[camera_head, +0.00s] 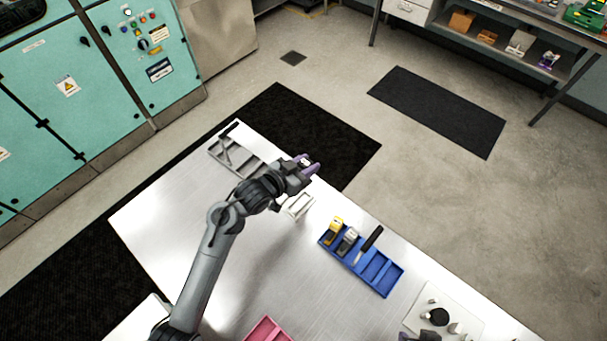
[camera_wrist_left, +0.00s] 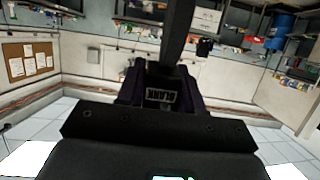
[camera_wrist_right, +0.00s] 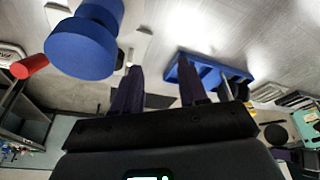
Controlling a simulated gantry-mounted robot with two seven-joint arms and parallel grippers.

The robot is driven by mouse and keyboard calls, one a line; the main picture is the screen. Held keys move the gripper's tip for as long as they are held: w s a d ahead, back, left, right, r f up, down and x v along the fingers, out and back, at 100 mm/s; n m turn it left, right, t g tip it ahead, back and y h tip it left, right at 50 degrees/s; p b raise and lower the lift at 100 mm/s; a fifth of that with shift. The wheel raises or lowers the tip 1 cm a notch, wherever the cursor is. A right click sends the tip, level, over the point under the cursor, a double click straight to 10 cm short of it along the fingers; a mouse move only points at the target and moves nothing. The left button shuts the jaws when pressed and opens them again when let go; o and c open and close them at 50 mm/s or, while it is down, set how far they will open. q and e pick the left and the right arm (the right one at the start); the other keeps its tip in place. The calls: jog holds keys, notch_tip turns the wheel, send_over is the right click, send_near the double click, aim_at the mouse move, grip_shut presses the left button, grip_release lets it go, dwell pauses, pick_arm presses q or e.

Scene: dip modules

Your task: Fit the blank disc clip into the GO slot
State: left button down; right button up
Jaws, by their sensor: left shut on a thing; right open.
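My left gripper (camera_head: 308,166) is raised over the far edge of the steel table. It is shut on a small piece that shows white between the purple fingers. In the left wrist view the piece (camera_wrist_left: 161,96) sits between the fingers with a label that reads BLANK. Most of it is hidden by the fingers. My right gripper (camera_wrist_right: 158,90) is open and empty in the right wrist view, its purple fingers apart. In the head view only a bit of it shows at the bottom edge. No GO marking is readable, so I cannot tell which slot is GO.
A blue tray (camera_head: 378,274) holds a yellow item (camera_head: 334,231), a grey item (camera_head: 347,241) and a black-handled tool (camera_head: 370,243). A grey tray (camera_head: 236,156), a small white tray (camera_head: 298,206), a pink tray (camera_head: 267,331) and a white plate (camera_head: 462,312) with pegs share the table.

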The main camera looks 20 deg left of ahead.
pick_arm(q)
jog(key=p, duration=0.3)
jog(key=shift+a+t, duration=0.3)
jog(key=shift+a, duration=0.1)
jog(key=shift+s+a+f+n+t+p, duration=0.1)
jog(key=shift+s+f+n+t+p, duration=0.2)
jog(key=shift+s+f+p, duration=0.7)
jog(key=shift+p, duration=0.4)
jog(key=shift+f, duration=0.1)
jog(key=shift+f+b, duration=1.95)
jog(key=shift+f, duration=0.95)
